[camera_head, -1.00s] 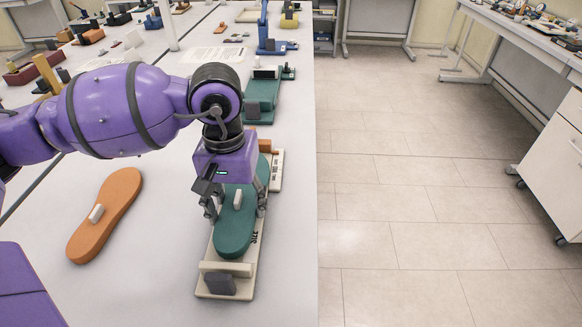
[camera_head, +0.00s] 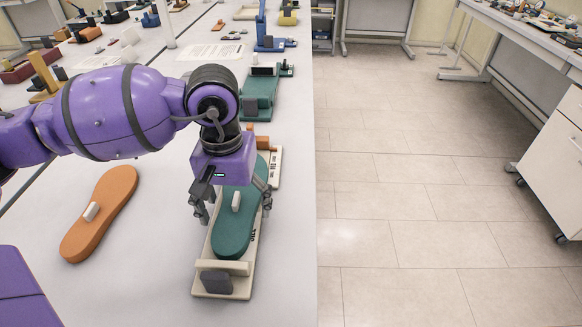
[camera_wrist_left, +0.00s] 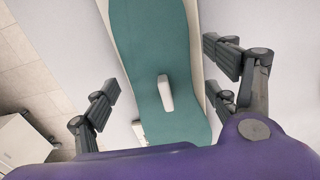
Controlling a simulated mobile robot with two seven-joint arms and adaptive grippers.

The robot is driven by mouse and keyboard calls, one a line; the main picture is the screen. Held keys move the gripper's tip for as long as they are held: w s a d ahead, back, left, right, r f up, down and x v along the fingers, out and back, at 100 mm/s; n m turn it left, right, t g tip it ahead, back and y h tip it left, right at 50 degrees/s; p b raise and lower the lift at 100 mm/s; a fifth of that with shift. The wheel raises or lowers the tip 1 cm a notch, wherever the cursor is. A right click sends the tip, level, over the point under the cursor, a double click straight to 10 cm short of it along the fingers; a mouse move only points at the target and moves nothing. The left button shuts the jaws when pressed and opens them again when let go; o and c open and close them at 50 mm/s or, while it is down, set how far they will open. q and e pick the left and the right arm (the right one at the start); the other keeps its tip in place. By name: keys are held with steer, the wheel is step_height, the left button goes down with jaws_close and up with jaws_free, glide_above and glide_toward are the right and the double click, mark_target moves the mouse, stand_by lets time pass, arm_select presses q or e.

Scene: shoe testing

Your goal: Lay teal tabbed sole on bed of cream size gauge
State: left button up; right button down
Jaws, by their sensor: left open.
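The teal sole (camera_head: 234,232) with a pale tab (camera_head: 236,202) lies lengthwise along the bed of the cream size gauge (camera_head: 246,268). Its near end is by the gauge's raised near bar. My left gripper (camera_head: 238,206) is open above the sole, its fingers on either side of it. In the left wrist view the teal sole (camera_wrist_left: 150,45) and its tab (camera_wrist_left: 165,93) show between the spread fingers, which do not touch the tab. The far end of the sole is partly hidden by my gripper in the head view. My right gripper is not in view.
An orange sole (camera_head: 98,215) with a pale tab lies on the white table to the left. A green gauge (camera_head: 261,94) stands beyond my gripper, and several small devices are farther back. The table's right edge is close to the cream gauge, with open floor (camera_head: 430,190) beyond.

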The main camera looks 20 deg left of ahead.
arm_select(q)
step_height(320, 180, up, 12)
stand_by(0.6)
stand_by(0.5)
